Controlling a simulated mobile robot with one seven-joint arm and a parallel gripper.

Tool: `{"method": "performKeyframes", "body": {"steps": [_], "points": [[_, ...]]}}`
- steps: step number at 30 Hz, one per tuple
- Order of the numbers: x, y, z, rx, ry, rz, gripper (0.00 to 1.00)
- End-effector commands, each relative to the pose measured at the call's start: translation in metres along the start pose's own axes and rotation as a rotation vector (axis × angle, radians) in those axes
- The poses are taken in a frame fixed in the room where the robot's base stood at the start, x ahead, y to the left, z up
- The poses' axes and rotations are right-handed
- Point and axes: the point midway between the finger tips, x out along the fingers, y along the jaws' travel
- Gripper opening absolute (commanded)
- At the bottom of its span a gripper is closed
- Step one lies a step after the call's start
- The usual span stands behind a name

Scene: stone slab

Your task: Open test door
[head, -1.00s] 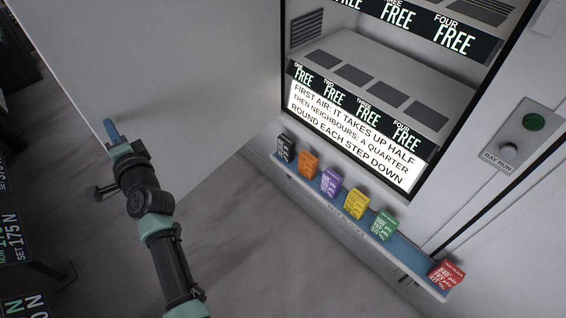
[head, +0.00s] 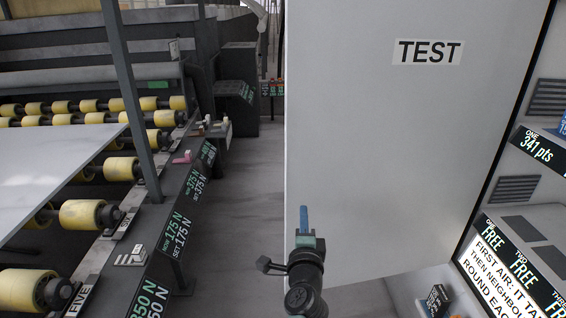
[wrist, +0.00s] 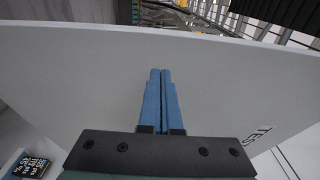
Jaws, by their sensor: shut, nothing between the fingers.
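The test door (head: 400,150) is a large pale grey panel with a black "TEST" label (head: 428,51). It stands swung out from the lit cabinet (head: 520,235), whose inside shows at the right of the head view. My gripper (head: 304,219) is low near the door's left free edge, with its blue fingers pointing up. In the wrist view my gripper (wrist: 160,75) has its two blue fingers together with nothing between them, over the door's face (wrist: 80,80). I cannot tell whether the fingertips touch the door.
At the left, a conveyor with yellow rollers (head: 85,213) bears a pale slab (head: 60,165). Its dark side rail (head: 175,215) has green number displays. Grey floor (head: 245,180) lies clear between the rail and the door. A black box (head: 436,300) sits below the cabinet.

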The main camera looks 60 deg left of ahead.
Motion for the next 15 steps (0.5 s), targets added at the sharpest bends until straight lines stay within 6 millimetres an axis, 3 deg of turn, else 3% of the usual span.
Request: {"method": "performKeyframes", "body": {"steps": [9,15], "points": [[-0.052,-0.001,0.034,0.003,-0.002,0.002,0.0],[-0.074,0.0,0.048,0.002,-0.001,0.001,0.0]]}}
